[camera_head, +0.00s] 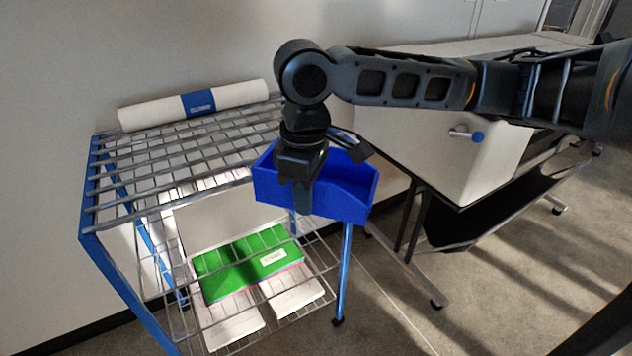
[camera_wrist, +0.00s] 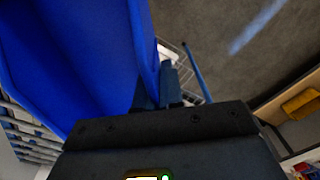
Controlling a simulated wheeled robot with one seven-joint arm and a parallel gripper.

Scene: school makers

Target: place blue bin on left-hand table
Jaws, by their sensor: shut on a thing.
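The blue bin (camera_head: 345,187) is in my gripper (camera_head: 303,205), held up beside the right end of a wire shelf rack. The gripper points down and is shut on the bin's near wall; the exact contact is partly hidden by the gripper itself. In the wrist view the blue bin (camera_wrist: 75,50) fills the upper left, with my gripper (camera_wrist: 170,85) at its edge. A grey table (camera_head: 480,47) with a white box-like body below its top stands at the right, partly hidden behind my arm. I cannot tell whether it is the left-hand table.
The wire rack (camera_head: 130,180) has blue posts. A white roll with a blue band (camera_head: 200,103) lies on its top. Green packs (camera_head: 250,262) and white packs (camera_head: 230,320) lie on lower shelves. Open carpet (camera_head: 390,315) lies to the right.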

